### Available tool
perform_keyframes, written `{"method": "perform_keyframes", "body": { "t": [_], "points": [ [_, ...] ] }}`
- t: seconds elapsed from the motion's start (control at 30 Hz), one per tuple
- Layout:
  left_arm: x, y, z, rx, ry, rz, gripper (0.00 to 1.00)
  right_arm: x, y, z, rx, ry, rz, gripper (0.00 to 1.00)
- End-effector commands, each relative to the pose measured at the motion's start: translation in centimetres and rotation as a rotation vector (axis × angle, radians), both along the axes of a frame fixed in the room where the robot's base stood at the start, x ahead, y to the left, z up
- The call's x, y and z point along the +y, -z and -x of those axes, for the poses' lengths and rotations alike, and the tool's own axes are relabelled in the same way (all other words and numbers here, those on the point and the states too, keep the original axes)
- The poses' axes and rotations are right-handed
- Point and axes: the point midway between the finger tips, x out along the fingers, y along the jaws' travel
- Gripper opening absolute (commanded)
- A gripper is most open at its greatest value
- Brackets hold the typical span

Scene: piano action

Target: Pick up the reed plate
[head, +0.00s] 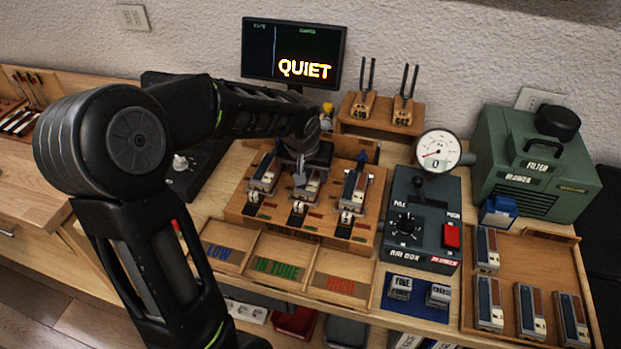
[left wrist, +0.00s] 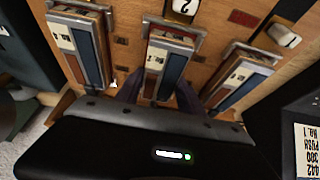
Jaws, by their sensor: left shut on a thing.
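My left gripper (head: 302,172) reaches down from above onto the wooden rack (head: 240,208). It is shut on the middle reed plate (head: 308,190), a small plate with a pale label and red and blue strips. In the left wrist view, dark fingers (left wrist: 158,94) lie on either side of this reed plate (left wrist: 166,62), whose near end is partly hidden by the gripper body. The plate appears still in its slot. Another reed plate stands to its left (head: 265,172) and one to its right (head: 355,190). My right gripper is not in view.
In front of the rack are trays marked LOW (head: 222,254), IN TUNE (head: 278,270) and a red-lettered one (head: 338,287). A dark box with a dial gauge (head: 438,150) stands right of the rack. A wooden tray (head: 520,262) holds several more plates. The screen (head: 292,52) reads QUIET.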

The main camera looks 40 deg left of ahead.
Motion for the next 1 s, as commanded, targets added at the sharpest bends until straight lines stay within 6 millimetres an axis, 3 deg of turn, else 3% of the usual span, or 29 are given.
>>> {"method": "perform_keyframes", "body": {
  "t": [0.13, 0.57, 1.0],
  "points": [
    [0.0, 0.0, 0.0, 0.0, 0.0, 0.0, 0.0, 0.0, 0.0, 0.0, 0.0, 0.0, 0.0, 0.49],
    [0.0, -1.2, -0.1, -0.003, -0.001, -0.001, 0.0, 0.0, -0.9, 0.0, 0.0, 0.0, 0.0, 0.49],
    [0.0, -9.3, -0.1, -0.003, 0.001, -0.001, 0.0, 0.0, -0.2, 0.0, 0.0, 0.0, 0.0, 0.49]
  ]
}}
